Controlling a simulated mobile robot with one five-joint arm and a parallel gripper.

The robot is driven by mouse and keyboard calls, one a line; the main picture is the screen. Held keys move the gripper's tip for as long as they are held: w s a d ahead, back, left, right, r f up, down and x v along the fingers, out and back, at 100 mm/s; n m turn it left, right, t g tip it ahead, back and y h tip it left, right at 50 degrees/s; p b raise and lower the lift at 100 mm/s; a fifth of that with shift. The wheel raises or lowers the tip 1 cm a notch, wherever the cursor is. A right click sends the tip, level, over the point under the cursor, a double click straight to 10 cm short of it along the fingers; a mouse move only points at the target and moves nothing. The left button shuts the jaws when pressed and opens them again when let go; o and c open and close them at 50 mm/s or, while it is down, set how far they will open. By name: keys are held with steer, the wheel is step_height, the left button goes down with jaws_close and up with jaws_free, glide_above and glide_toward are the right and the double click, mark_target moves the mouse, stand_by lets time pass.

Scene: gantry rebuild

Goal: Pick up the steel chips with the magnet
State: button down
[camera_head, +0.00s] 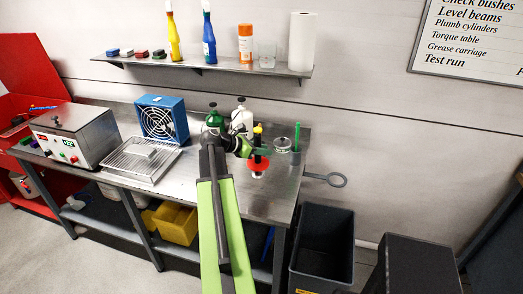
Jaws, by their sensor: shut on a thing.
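My gripper (258,150) is over the right part of the steel workbench (225,180), at the end of my green arm. It is shut on an upright tool with a yellow top, a dark shaft and a red disc low down, which looks like the magnet (259,164). A small pale patch shows just under the red disc; I cannot tell if it is steel chips or the tool's lower end. I cannot tell if the tool touches the bench. No steel chips can be made out clearly, and my arm hides part of the bench.
A clear round dish (282,144) and a grey cup (296,157) with a green stick stand close right of the tool. Green and white bottles (242,117) stand behind. A blue fan (162,118), a tray (142,160) and a control box (75,135) are left. A dark bin (323,240) stands right.

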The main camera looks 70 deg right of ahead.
mark_target(264, 161)
steer(key=shift+s+f+b, duration=0.15)
steer(key=shift+f+b, duration=2.65)
steer(key=shift+f, duration=0.3)
steer(key=shift+r, duration=0.15)
steer(key=shift+r+p, duration=0.8)
steer(key=shift+p, duration=0.15)
steer(key=shift+f, duration=0.1)
steer(key=s+a, duration=0.7)
steer(key=s, duration=0.2)
steer(key=shift+s+a, duration=0.2)
steer(key=shift+a, duration=0.1)
